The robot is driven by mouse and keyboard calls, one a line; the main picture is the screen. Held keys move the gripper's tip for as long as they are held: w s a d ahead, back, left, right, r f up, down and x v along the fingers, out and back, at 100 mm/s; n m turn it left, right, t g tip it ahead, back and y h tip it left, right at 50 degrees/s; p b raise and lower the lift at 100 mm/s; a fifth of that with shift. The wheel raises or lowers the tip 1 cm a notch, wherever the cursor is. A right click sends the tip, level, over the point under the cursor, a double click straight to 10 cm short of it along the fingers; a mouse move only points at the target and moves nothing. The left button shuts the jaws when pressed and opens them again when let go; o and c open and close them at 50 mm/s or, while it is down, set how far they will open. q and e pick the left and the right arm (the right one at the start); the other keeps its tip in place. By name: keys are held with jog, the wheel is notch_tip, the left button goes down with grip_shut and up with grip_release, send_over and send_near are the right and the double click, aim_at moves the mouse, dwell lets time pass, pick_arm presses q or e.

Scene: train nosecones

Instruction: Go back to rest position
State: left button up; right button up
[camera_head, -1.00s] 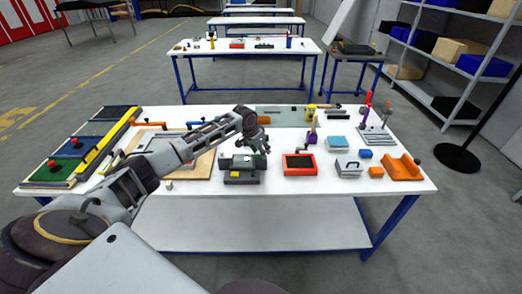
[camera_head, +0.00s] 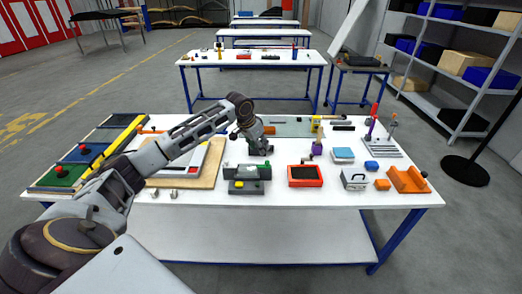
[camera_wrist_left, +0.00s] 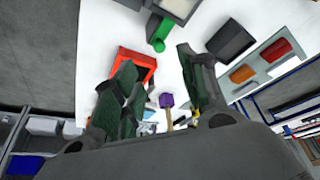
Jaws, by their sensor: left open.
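My left arm comes in from the left in the head view, with its left gripper (camera_head: 262,146) above the middle of the white table (camera_head: 290,215). In the left wrist view the left gripper (camera_wrist_left: 160,85) shows its two fingers apart, with nothing between them that I can see held. Below it lie a red-framed tray (camera_wrist_left: 133,62) and a purple piece (camera_wrist_left: 167,101). The red-framed tray also shows in the head view (camera_head: 305,176), to the right of the gripper. My right gripper does not show.
A dark device with a yellow button (camera_head: 246,184) stands near the table's front. An orange holder (camera_head: 408,180) and a grey box (camera_head: 354,179) stand at the right. Bins with red knobs (camera_head: 61,172) and a wooden board (camera_head: 205,178) fill the left. Shelves (camera_head: 460,60) stand beyond.

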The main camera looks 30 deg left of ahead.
pick_arm(q)
jog(key=shift+s+r, duration=0.1)
jog(key=shift+r, duration=0.25)
jog(key=shift+f, duration=0.1)
dwell(0.3)
